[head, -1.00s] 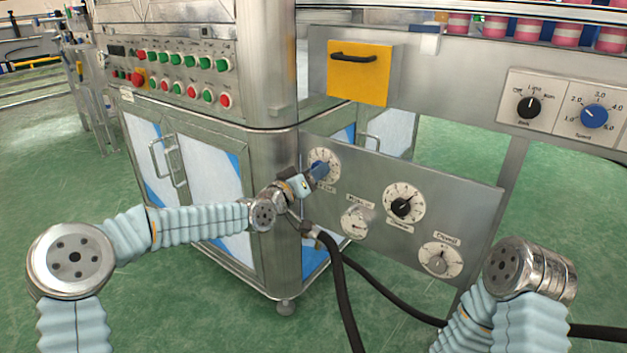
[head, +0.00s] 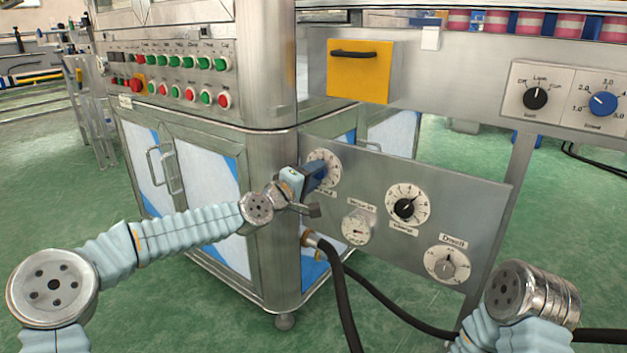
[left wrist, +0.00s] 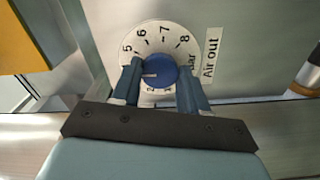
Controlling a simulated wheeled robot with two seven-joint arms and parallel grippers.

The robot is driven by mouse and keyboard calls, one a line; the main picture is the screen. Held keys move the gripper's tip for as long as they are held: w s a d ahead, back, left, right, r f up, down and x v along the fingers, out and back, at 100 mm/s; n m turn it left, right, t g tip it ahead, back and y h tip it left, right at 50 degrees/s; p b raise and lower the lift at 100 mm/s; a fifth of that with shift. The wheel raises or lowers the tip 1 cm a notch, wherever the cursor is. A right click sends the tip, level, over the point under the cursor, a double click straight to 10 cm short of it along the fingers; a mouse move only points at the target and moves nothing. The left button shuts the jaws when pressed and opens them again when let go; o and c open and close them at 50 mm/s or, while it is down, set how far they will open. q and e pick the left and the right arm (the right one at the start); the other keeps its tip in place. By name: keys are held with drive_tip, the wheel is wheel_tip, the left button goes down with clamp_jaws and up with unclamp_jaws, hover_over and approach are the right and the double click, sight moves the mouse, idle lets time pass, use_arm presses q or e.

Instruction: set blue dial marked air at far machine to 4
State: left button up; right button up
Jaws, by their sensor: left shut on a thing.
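The blue dial marked air (left wrist: 157,72) sits on a round white scale on the grey panel, with "Air out" and "bar" printed beside it in the left wrist view. Its white line points left in that view, just below the 5; the numeral there is hidden by a finger. The 5, 6, 7 and 8 show. In the head view my left gripper hides most of the knob, and part of its white scale (head: 329,164) shows. My left gripper (left wrist: 160,85) is shut on the dial, one blue finger on each side. My right gripper is out of view.
The same panel holds a black dial (head: 404,208), a small gauge-like dial (head: 357,229) and a grey knob (head: 446,265). Black hoses (head: 343,300) hang below. A steel cabinet (head: 270,190) stands close left of the panel. Another blue dial (head: 603,103) is at the upper right.

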use_arm(q)
drive_tip(key=shift+f, duration=0.1)
idle(0.5)
drive_tip(key=o, duration=1.1)
drive_tip(key=shift+c, duration=0.2)
drive_tip(key=shift+s+a, duration=0.1)
drive_tip(key=v, duration=1.3)
drive_tip(key=shift+s, duration=0.3)
drive_tip(key=shift+a, duration=0.15)
